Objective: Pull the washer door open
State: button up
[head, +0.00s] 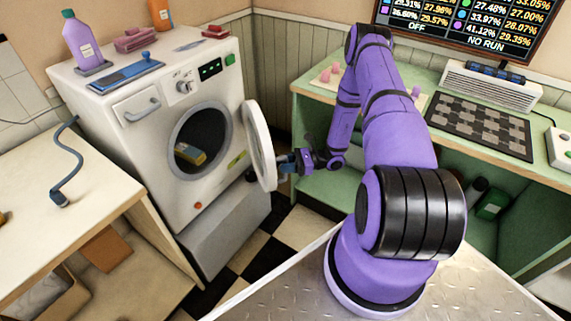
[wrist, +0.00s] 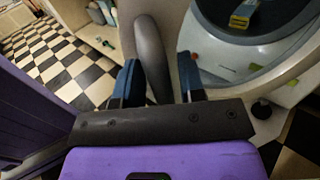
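The white washer (head: 160,120) stands at the left in the head view. Its round door (head: 259,146) is swung well out from the front, so the dark drum opening (head: 200,138) shows. My gripper (head: 287,163) is at the door's outer side. In the wrist view, the grey door handle (wrist: 150,50) passes between the two blue fingers of my gripper (wrist: 160,80). The fingers are apart, with the handle close to the left one and a small gap on the right. Contact is hard to tell.
A yellow item (head: 190,153) lies in the drum. A wooden counter (head: 70,170) stands left of the washer, and a green shelf unit (head: 310,110) stands to the right. Bottles, including a purple one (head: 82,40), stand on top. Checkered floor (head: 290,230) is clear before the washer.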

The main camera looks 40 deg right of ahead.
grip_shut()
jog(key=w+d+n+g+y, duration=0.1)
jog(key=d+g, duration=0.1)
jog(key=d, duration=1.2)
jog(key=shift+w+d, duration=0.2)
jog(key=shift+d, duration=0.1)
jog(key=shift+o, duration=1.2)
grip_release()
jog(key=shift+r, duration=0.1)
jog(key=s+a+r, duration=0.2)
jog(key=s+a, duration=0.1)
jog(key=s, duration=0.4)
jog(key=s+a+r, duration=0.2)
jog(key=s+a, duration=0.2)
jog(key=s, duration=0.3)
jog(key=shift+s+r, duration=0.25)
jog(key=shift+r, duration=0.15)
